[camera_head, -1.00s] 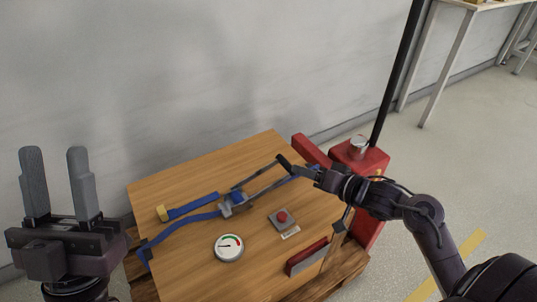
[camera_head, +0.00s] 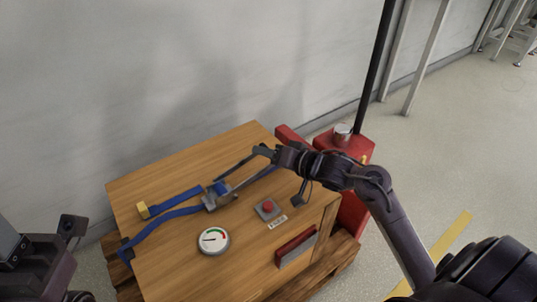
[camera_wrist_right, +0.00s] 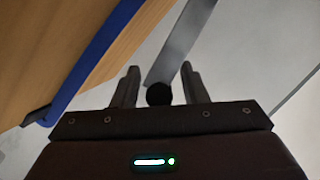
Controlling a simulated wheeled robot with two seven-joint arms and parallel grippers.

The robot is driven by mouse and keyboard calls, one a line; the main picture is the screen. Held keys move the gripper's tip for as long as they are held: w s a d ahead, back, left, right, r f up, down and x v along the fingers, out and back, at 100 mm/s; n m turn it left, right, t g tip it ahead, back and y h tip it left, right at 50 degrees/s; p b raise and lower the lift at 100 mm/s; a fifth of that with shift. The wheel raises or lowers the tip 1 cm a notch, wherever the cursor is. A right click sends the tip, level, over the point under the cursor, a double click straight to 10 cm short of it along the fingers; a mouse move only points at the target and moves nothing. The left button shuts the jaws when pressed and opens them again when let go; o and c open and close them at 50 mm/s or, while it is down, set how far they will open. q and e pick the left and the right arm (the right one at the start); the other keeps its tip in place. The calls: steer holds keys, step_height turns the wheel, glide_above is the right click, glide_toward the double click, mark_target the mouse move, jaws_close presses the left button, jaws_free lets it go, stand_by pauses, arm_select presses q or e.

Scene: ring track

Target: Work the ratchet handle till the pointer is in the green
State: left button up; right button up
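The ratchet (camera_head: 217,194) sits on blue straps across the wooden crate top. Its grey handle (camera_head: 236,168) sticks up and right, toward my right gripper (camera_head: 262,151). In the right wrist view, the grey bar (camera_wrist_right: 180,42) ends in a round black grip (camera_wrist_right: 158,94) between the spread fingers of my right gripper (camera_wrist_right: 161,88). Slim gaps show on both sides. The round white gauge (camera_head: 213,241) lies in front of the ratchet; its dark pointer points left, away from the green part at upper right. My left gripper (camera_head: 30,258) is cut off at the left edge, its fingers unclear.
A red push button (camera_head: 267,207) on a grey box and a red-and-grey block (camera_head: 296,247) are on the crate top (camera_head: 165,272). A red stand (camera_head: 352,150) with a black pole is behind its right side. A grey wall is behind.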

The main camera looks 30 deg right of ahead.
steer(key=shift+c, duration=0.3)
jaws_close()
steer(key=shift+r, duration=0.25)
stand_by(0.6)
